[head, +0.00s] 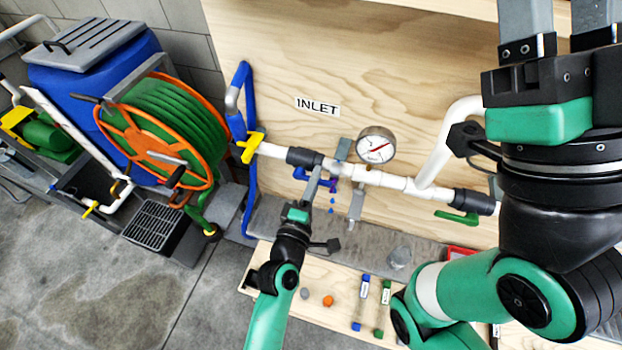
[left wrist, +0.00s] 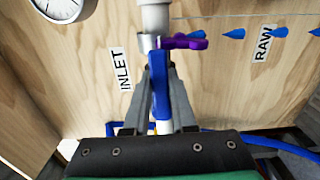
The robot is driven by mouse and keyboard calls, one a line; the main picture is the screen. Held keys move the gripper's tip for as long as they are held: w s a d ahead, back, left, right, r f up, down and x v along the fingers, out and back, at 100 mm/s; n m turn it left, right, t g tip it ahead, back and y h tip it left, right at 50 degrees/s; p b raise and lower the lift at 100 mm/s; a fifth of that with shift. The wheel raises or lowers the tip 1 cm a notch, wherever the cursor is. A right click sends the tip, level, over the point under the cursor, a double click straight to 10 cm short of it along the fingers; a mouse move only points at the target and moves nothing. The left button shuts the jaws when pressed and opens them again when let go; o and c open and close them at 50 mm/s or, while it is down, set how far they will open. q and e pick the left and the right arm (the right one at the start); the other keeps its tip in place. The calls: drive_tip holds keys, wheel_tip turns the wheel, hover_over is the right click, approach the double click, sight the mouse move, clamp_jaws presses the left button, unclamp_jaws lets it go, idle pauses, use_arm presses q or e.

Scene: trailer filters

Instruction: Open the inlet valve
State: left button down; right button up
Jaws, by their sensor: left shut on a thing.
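The INLET label (head: 318,106) is on the plywood board above a white pipe with a dark valve body (head: 304,157). A blue valve handle (head: 300,174) shows below that body, beside a purple handle (head: 333,184). My left gripper (head: 312,182) reaches up to the pipe from below. In the left wrist view its fingers close on the blue handle (left wrist: 159,78), which lies along the pipe; the purple handle (left wrist: 185,42) sits just beyond. My right gripper (head: 560,18) is at the upper right, away from the valve, its fingertips cut off by the frame.
A pressure gauge (head: 376,146) stands above the pipe. A yellow handle (head: 250,147) is at the pipe's left and a green handle (head: 457,217) at its right. A bench (head: 345,284) with small parts lies below. A hose reel (head: 160,135) stands at left.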

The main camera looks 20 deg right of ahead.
use_arm(q)
drive_tip(key=shift+r, duration=0.1)
drive_tip(key=c, duration=0.7)
unclamp_jaws()
drive_tip(key=shift+c, duration=0.2)
drive_tip(key=p+v, duration=0.4)
drive_tip(key=v, duration=0.7)
drive_tip(key=shift+s+a, duration=0.2)
drive_tip(key=shift+s, duration=0.05)
drive_tip(key=shift+w+a, duration=0.1)
